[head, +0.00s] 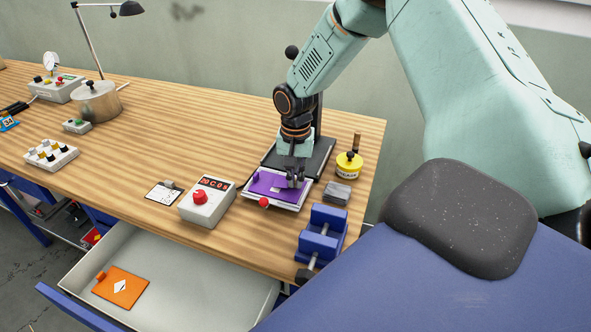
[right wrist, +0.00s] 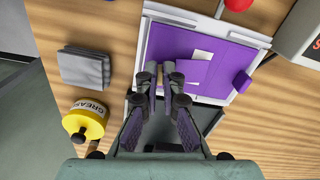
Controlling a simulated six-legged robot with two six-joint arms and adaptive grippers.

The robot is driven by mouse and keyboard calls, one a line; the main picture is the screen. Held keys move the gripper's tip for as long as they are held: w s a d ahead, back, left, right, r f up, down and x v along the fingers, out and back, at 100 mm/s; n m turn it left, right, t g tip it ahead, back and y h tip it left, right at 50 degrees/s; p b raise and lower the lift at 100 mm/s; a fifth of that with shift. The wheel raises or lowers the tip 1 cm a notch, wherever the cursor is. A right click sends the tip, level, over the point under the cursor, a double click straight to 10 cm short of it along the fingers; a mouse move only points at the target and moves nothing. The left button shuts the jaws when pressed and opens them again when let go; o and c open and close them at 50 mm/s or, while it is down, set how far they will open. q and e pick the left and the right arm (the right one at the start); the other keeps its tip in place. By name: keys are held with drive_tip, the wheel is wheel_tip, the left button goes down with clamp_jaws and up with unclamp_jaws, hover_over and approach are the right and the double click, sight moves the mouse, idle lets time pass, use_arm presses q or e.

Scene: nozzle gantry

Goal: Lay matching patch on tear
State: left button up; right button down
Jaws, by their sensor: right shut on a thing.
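A purple sheet (head: 266,187) with white marks lies on a pale plate (head: 287,205). In the right wrist view the purple sheet (right wrist: 225,60) shows two white patches and a purple knob (right wrist: 242,82) near its edge. A purple piece (right wrist: 200,76) appears to overlap the sheet, beside my fingertips. My right gripper (head: 295,180) is over the right part of the sheet, shut; it also shows in the right wrist view (right wrist: 165,75). The fingers hide most of what they hold, apparently the purple piece's handle. My left gripper is out of view.
Right of the plate are a yellow grease pot (head: 349,165), a grey folded cloth (head: 337,193) and a blue vise (head: 323,236). Left of it are a red-knobbed box (head: 207,203) and a card (head: 164,193). The open drawer (head: 207,283) sticks out in front. The table's middle is clear.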

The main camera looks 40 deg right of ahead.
drive_tip(key=shift+f, duration=0.5)
idle(0.4)
drive_tip(key=c, duration=1.4)
unclamp_jaws()
drive_tip(key=shift+c, duration=0.2)
drive_tip(key=shift+r+p, duration=3.55)
drive_tip(key=shift+p, duration=0.5)
drive_tip(key=shift+a+f, duration=0.1)
